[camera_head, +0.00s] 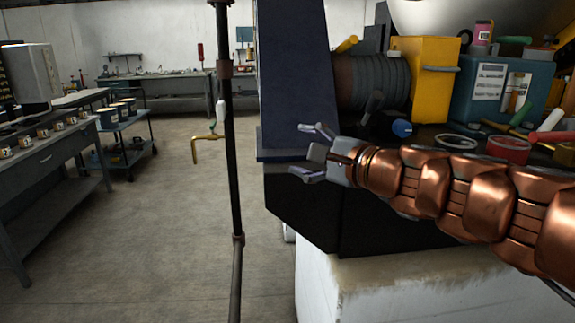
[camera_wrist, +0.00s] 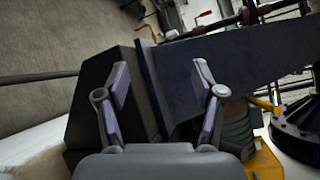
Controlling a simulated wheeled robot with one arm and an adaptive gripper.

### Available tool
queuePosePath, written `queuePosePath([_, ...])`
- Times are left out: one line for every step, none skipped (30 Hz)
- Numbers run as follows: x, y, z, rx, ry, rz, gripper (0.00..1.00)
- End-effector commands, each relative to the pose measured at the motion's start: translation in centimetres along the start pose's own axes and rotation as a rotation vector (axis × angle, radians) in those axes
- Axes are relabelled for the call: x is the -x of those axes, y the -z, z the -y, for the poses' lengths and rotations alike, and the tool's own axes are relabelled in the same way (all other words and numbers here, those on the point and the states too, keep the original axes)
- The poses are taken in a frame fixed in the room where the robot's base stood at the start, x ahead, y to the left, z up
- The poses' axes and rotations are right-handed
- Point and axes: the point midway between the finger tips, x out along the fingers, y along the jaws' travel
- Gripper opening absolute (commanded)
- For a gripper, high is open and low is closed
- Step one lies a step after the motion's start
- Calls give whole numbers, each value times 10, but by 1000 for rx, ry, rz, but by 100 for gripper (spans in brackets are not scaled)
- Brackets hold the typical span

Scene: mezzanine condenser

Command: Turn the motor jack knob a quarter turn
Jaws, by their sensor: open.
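My gripper (camera_head: 308,153) is open and empty in the head view, in front of the dark blue upright (camera_head: 294,75). In the wrist view my gripper (camera_wrist: 160,78) has its two fingers wide apart, with the upright (camera_wrist: 215,65) and its black base behind them. A dark ribbed motor-like cylinder (camera_head: 372,80) lies right of the upright, behind and above my gripper. A dark part with a round blue end (camera_head: 401,128) sits just above my arm. I cannot tell which part is the motor jack knob; none is between the fingers.
A yellow box (camera_head: 424,75), a teal box (camera_head: 490,92) and loose tools crowd the area above my arm. A pale block (camera_head: 400,290) lies below. Open floor is at left.

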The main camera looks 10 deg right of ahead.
Motion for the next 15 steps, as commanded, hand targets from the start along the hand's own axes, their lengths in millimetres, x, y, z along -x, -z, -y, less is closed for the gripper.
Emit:
queuePosePath([-1,-6,-4,24,-20,10,68])
queuePosePath([-2,-8,-8,38,-31,16,68])
queuePosePath([-2,-12,-12,55,-45,25,68])
queuePosePath([-3,-15,-15,68,-56,31,68])
queuePosePath([-3,-17,-18,79,-65,37,68])
queuePosePath([-3,-20,-22,94,-77,45,68])
queuePosePath([-4,-22,-24,104,-86,50,68])
queuePosePath([-4,-24,-26,113,-93,55,68])
queuePosePath([-4,-26,-29,122,-102,60,68])
queuePosePath([-4,-28,-31,129,-108,64,68])
queuePosePath([-4,-29,-33,135,-113,66,68])
queuePosePath([-4,-30,-34,141,-118,69,68])
queuePosePath([-4,-30,-35,145,-121,71,68])
queuePosePath([-4,-31,-36,147,-124,72,68])
queuePosePath([-4,-31,-37,150,-126,73,68])
